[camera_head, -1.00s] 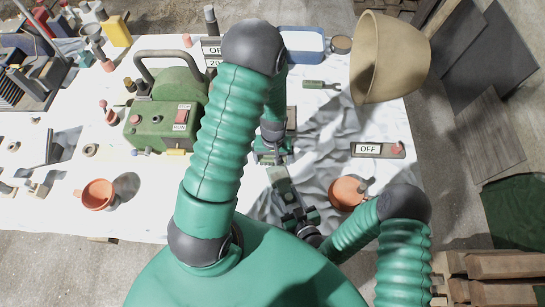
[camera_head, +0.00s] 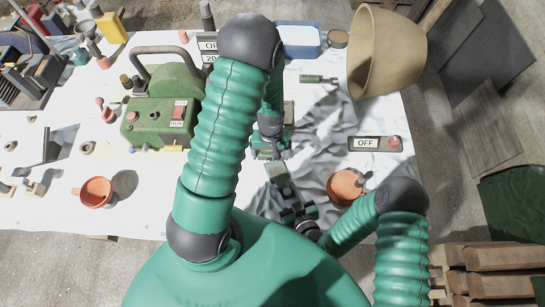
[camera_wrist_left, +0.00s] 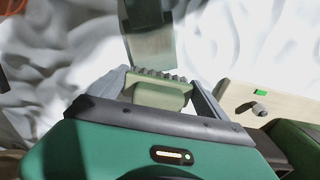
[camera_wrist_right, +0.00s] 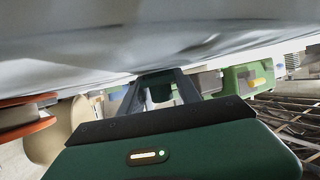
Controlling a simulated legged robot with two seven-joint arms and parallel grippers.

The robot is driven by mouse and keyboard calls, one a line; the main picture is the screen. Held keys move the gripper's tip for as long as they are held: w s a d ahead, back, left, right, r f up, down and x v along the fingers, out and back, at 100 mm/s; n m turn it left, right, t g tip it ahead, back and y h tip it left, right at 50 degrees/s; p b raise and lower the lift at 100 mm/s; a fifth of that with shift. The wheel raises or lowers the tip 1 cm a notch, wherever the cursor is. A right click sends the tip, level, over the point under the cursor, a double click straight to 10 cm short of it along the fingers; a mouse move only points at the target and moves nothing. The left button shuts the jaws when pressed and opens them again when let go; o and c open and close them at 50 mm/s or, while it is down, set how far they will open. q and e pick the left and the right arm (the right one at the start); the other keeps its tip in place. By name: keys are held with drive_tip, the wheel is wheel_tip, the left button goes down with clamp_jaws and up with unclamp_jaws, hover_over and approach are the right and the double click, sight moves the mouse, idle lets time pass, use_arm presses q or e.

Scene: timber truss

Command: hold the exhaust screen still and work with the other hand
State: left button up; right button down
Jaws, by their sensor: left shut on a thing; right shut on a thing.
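My left gripper (camera_head: 269,150) is shut on a small pale green block (camera_wrist_left: 160,92) with a dark toothed edge, seen between its fingers in the left wrist view. My right gripper (camera_head: 298,212) is shut on a grey-green flat piece (camera_head: 279,174), which reaches up towards the left gripper. This piece also shows in the left wrist view (camera_wrist_left: 149,45), close to the toothed edge; I cannot tell if they touch. In the right wrist view a dark green part (camera_wrist_right: 160,88) lies between the fingers. I cannot tell for sure which held piece is the exhaust screen.
A green machine (camera_head: 160,110) with a RUN switch stands left on the white cloth (camera_head: 325,130). An OFF switch box (camera_head: 375,144), an orange pot (camera_head: 345,186), a tan bowl (camera_head: 387,55) and a green-handled tool (camera_head: 318,79) lie to the right. Another orange pot (camera_head: 95,192) stands front left.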

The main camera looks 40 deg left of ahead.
sight(275, 168)
use_arm(q)
drive_tip(key=shift+s+d, duration=0.3)
drive_tip(key=shift+d, duration=0.3)
drive_tip(key=shift+s+d, duration=0.3)
drive_tip(key=shift+d, duration=0.3)
drive_tip(key=shift+s+d, duration=0.3)
drive_tip(key=shift+d, duration=0.3)
drive_tip(key=shift+w+a+f, duration=0.1)
drive_tip(key=shift+w+a, duration=0.2)
drive_tip(key=shift+a, duration=0.3)
drive_tip(key=shift+w+a+r, duration=0.1)
drive_tip(key=shift+w+a, duration=0.2)
drive_tip(key=shift+a, duration=0.35)
drive_tip(key=shift+w+a+f, duration=0.1)
drive_tip(key=shift+w+a, duration=0.2)
drive_tip(key=shift+a, duration=0.3)
drive_tip(key=shift+r, duration=3.55)
drive_tip(key=shift+f, duration=2.6)
drive_tip(key=shift+f, duration=0.9)
